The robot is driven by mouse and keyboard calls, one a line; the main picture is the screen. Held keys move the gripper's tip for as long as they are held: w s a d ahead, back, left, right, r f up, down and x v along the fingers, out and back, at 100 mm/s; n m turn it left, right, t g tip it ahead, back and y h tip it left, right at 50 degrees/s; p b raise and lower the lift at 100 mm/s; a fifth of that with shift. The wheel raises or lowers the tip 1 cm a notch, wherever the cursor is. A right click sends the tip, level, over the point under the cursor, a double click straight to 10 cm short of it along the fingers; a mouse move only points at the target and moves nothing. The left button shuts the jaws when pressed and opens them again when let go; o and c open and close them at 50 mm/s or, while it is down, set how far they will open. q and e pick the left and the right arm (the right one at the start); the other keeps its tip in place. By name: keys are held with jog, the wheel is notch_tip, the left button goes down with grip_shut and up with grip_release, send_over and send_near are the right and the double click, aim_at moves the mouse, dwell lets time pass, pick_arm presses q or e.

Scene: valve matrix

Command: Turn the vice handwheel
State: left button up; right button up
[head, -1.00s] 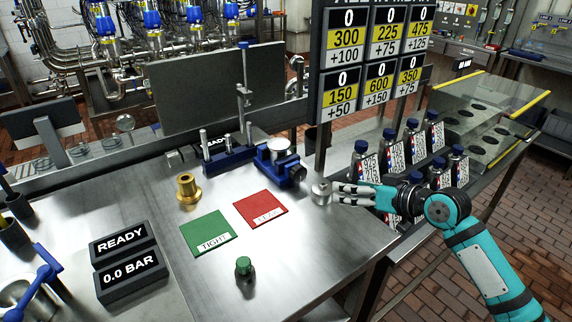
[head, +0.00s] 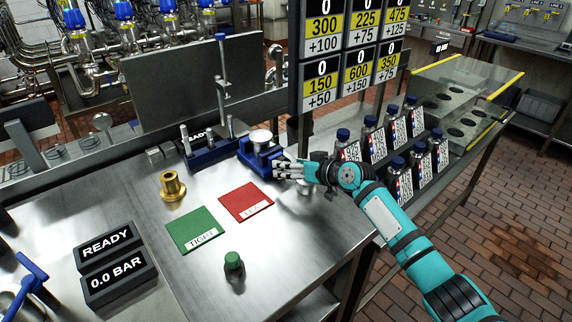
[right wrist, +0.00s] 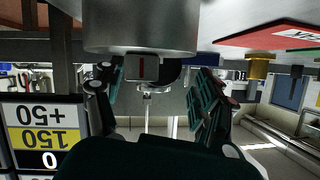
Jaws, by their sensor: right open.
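The blue vice (head: 254,150) stands at the back of the steel bench, with a round pale metal piece (head: 261,137) on top. Its right end, where a handwheel would show, is covered by my right gripper (head: 281,168) in the head view. The right gripper is open, with its fingertips close beside that end; contact cannot be told. In the right wrist view its fingers (right wrist: 160,92) are spread, and a dark block with a red mark (right wrist: 141,68) shows between them. A large grey metal cylinder (right wrist: 140,25) is very near that camera. My left gripper is out of view.
A number board (head: 348,60) hangs close above my right gripper. Labelled bottles (head: 405,170) stand to its right.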

jog(key=shift+x, duration=1.15)
jog(key=shift+w, duration=0.1)
jog(key=c, duration=1.1)
jog(key=shift+f+b, duration=0.25)
jog(key=shift+b, duration=0.6)
jog(key=shift+c, duration=0.3)
jog(key=shift+m+y+b, duration=0.3)
jog(key=shift+m+b, duration=0.05)
jog(key=shift+m, duration=0.05)
jog(key=shift+r, duration=0.2)
